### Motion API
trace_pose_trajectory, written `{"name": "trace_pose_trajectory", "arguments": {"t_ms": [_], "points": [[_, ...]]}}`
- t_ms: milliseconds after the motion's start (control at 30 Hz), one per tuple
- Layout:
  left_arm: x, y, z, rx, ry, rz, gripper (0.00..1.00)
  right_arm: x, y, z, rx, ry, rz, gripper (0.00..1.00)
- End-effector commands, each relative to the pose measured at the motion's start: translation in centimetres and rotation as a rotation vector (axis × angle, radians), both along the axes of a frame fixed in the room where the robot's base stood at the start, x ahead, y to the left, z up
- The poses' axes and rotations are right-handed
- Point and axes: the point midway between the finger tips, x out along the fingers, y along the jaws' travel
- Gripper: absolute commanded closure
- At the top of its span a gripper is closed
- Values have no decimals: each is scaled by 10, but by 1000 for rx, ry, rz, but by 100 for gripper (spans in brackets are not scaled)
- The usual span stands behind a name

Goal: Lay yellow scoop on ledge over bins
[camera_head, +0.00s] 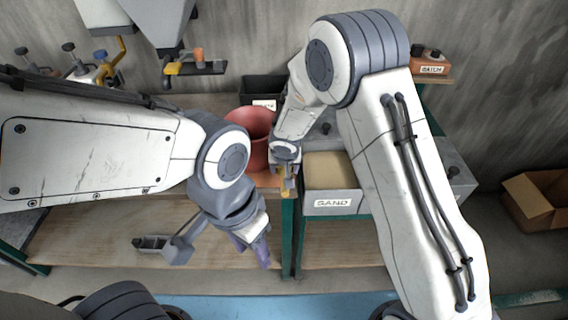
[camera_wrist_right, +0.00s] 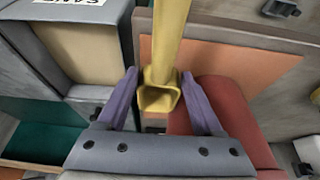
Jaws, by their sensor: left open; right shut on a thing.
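The yellow scoop (camera_head: 288,188) is in my right gripper (camera_head: 285,165), above the table edge just left of the bin labelled SAND (camera_head: 333,206). In the right wrist view my right gripper (camera_wrist_right: 160,92) has its purple fingers on either side of the yellow handle (camera_wrist_right: 171,35), which runs up out of the picture. The scoop's far end is out of that view. A dark bin with a white label (camera_head: 262,88) stands farther back. I cannot clearly pick out the ledge; my right arm covers part of that area. My left gripper (camera_head: 252,248) is open and empty, pointing down in front of the table.
A red rounded vessel (camera_head: 250,122) stands close to the left of my right gripper. A box labelled BATCH (camera_head: 430,64) sits on a shelf at the back right. A cardboard box (camera_head: 537,197) is on the floor at right.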

Motion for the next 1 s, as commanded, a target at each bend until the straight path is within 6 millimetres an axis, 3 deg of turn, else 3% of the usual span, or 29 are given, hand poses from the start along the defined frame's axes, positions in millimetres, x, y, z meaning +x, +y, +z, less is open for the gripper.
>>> {"name": "trace_pose_trajectory", "arguments": {"t_ms": [33,133,633,667,700,1000], "points": [[0,0,14,0,0,0,50,7,-1,5,-1,2,0,90],[0,0,0,0,0,0,50,5,0,-13,-1,1,2,90],[0,0,-6,0,0,0,50,5,0,-20,0,0,0,90],[0,0,-4,0,0,0,50,5,0,-18,0,0,-1,21],[0,0,-4,0,0,0,50,5,0,-18,0,0,0,5],[0,0,-3,0,0,0,50,5,-1,-18,0,0,0,2]]}}
